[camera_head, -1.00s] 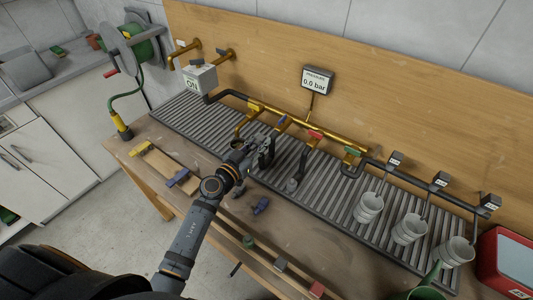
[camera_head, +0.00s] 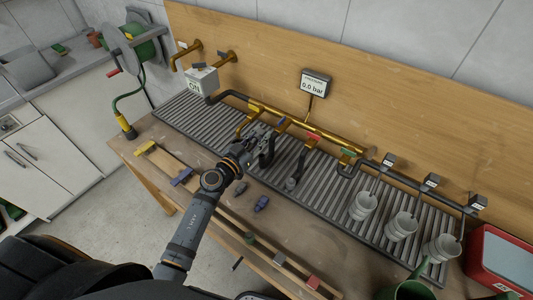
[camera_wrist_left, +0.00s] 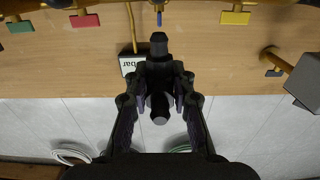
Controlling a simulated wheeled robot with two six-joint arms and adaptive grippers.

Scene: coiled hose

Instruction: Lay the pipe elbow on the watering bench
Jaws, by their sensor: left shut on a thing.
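My left gripper (camera_head: 262,142) is over the slatted rack, close to the brass manifold (camera_head: 292,124) near its blue valve handle (camera_head: 281,121). In the left wrist view the gripper (camera_wrist_left: 160,85) is shut on a dark tubular piece, which looks like the pipe elbow (camera_wrist_left: 159,48). One end points toward the blue handle (camera_wrist_left: 159,18); whether it touches the manifold I cannot tell. In the head view the gripper partly hides the piece. The watering bench (camera_head: 325,243) has bare brown wood in front of the rack. My right gripper is not in view.
Loose dark parts (camera_head: 262,203) lie in front of the rack. A wooden holder (camera_head: 166,162) with yellow and blue pieces is at left. Several grey pots (camera_head: 400,227) and a red box (camera_head: 490,262) are at right. A hose reel (camera_head: 133,47) stands at back left.

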